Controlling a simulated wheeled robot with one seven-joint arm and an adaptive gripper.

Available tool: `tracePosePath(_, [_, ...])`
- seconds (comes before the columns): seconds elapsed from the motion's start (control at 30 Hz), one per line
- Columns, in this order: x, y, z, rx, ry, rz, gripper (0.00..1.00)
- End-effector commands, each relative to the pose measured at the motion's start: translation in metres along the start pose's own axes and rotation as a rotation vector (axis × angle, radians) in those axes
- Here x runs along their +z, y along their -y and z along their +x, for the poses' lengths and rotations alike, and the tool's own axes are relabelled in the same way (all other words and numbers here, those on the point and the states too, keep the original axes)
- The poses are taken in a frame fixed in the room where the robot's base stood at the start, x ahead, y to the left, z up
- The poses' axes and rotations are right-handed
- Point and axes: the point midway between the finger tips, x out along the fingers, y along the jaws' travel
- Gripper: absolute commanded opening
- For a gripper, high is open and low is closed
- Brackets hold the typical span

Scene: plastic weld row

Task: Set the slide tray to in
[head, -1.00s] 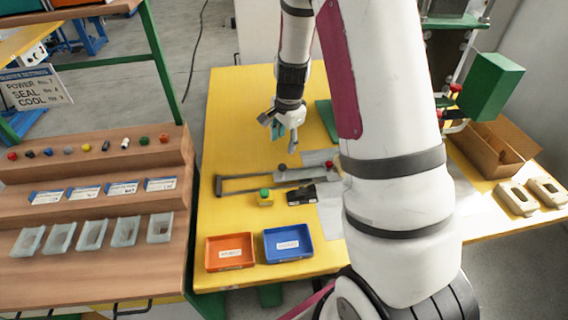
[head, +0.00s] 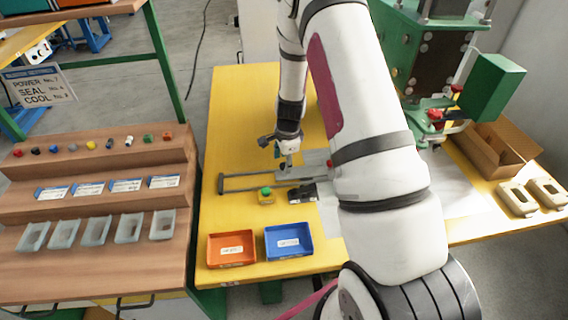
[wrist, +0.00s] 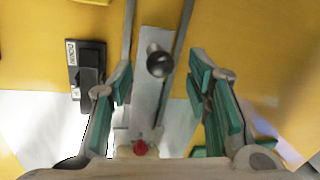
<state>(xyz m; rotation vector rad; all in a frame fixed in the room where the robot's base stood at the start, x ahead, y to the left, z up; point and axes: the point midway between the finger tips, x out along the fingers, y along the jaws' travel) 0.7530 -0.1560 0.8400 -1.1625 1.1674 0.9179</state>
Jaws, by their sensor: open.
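The slide tray (wrist: 151,95) shows in the wrist view as a narrow grey metal plate between two dark rails. A round metal knob (wrist: 159,60) stands up from it. A red part (wrist: 140,148) sits at the tray's lower end in that view. In the head view the rail frame (head: 222,184) lies flat on the yellow table, its closed end to the left. My gripper (wrist: 165,82) is open, with its green-padded fingers on either side of the knob and apart from it. In the head view my gripper (head: 284,163) hangs over the rails and hides the knob.
An orange bin (head: 231,248) and a blue bin (head: 288,241) sit nearer. A green press (head: 430,60) stands at right.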

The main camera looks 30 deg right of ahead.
Motion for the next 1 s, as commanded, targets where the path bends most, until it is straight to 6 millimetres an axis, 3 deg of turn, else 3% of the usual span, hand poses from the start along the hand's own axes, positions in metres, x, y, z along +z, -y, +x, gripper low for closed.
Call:
tracePosePath(0.2, [0.000, 0.000, 0.021, 0.000, 0.000, 0.000, 0.45])
tracePosePath(0.53, [0.000, 0.000, 0.024, -0.001, 0.000, 0.000, 0.45])
tracePosePath(0.57, [0.000, 0.000, 0.024, -0.001, 0.000, -0.001, 0.43])
tracePosePath(0.7, [0.000, 0.000, 0.024, 0.000, 0.000, -0.001, 0.11])
tracePosePath(0.77, [0.000, 0.000, 0.024, 0.000, 0.000, -0.001, 0.00])
tracePosePath(1.0, [-0.005, 0.000, 0.024, 0.000, -0.001, 0.001, 0.00])
